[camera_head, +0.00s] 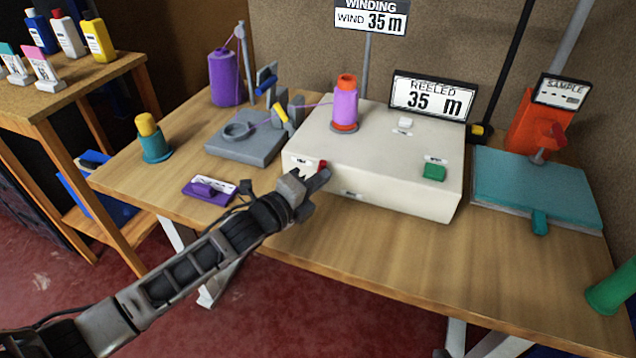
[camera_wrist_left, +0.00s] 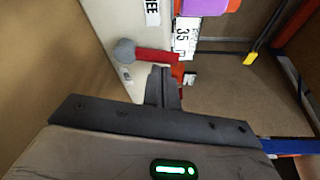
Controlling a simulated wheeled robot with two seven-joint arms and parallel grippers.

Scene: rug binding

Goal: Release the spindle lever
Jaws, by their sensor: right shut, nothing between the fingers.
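The spindle lever shows as a small red tip (camera_head: 323,164) at the front left of the white winder box (camera_head: 400,150), mostly hidden behind my gripper. In the left wrist view it is a red bar (camera_wrist_left: 155,56) with a grey ball knob (camera_wrist_left: 124,51), beside the box. My left gripper (camera_head: 314,178) is at the lever; its fingers (camera_wrist_left: 163,80) look closed together, with their tips right by the red bar. I cannot tell whether they touch it. A purple spool (camera_head: 344,106) stands upright on the spindle. My right gripper is not in view.
A display reading 35 m (camera_head: 431,96) stands behind the box, and a green button (camera_head: 434,172) is on its top. A grey guide unit (camera_head: 245,140) and a purple clip-like item (camera_head: 208,190) lie to the left. A teal sample board (camera_head: 535,185) is on the right.

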